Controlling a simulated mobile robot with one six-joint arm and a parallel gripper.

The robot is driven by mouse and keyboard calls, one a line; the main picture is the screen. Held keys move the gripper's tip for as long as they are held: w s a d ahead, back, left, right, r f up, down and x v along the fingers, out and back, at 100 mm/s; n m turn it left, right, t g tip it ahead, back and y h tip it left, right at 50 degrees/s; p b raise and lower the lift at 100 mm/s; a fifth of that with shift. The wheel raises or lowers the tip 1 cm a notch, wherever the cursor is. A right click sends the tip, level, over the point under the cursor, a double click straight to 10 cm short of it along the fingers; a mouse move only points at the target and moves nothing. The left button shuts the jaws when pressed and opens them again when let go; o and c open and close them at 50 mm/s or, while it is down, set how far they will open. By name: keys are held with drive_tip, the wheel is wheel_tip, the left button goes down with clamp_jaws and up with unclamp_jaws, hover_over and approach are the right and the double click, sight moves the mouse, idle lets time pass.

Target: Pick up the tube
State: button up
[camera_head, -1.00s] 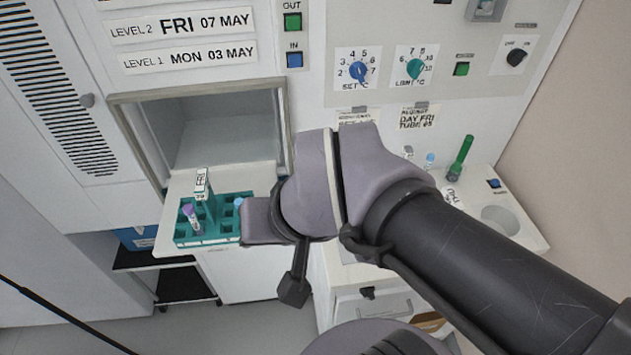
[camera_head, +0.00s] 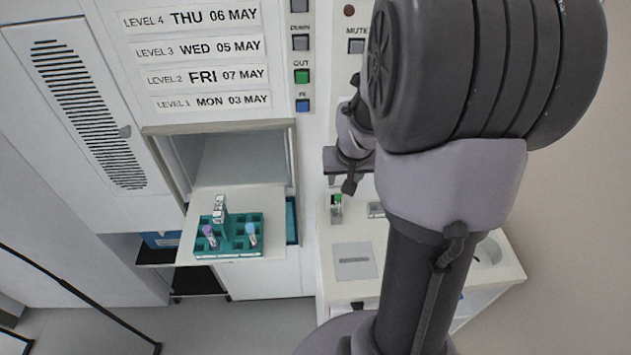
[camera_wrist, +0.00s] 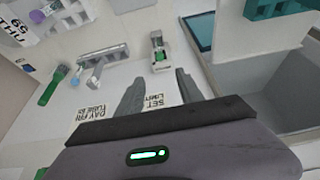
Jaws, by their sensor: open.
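In the head view, a teal rack (camera_head: 257,220) stands on the pulled-out shelf and holds a purple-capped tube (camera_head: 208,232) and a blue-capped tube (camera_head: 251,232). A green-topped item (camera_head: 337,201), perhaps a tube in a small holder, stands on the white counter to the right. It seems to be the small upright holder with green (camera_wrist: 159,52) in the wrist view. My gripper (camera_wrist: 160,78) is open and empty there, its fingers pointing toward that holder but apart from it. In the head view, my gripper is small and partly hidden by my arm.
The open compartment (camera_head: 240,163) is behind the rack. A larger green tube (camera_wrist: 51,85) and a grey fixture (camera_wrist: 95,72) stand left in the wrist view. A printed label (camera_wrist: 107,122) is partly behind my gripper. A round basin (camera_head: 489,252) is at the counter's right.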

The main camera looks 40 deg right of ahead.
drive_tip(key=b, duration=0.2)
hover_over(338, 196)
drive_tip(key=s, duration=0.2)
drive_tip(key=f, duration=0.6)
drive_tip(key=a+f, duration=0.1)
drive_tip(key=f, duration=0.1)
drive_tip(key=shift+w+f, duration=0.2)
drive_tip(key=shift+f, duration=0.2)
drive_tip(key=b+x, duration=0.1)
drive_tip(key=x, duration=0.5)
drive_tip(key=shift+s, duration=0.1)
drive_tip(key=shift+s+r, duration=0.1)
clamp_jaws()
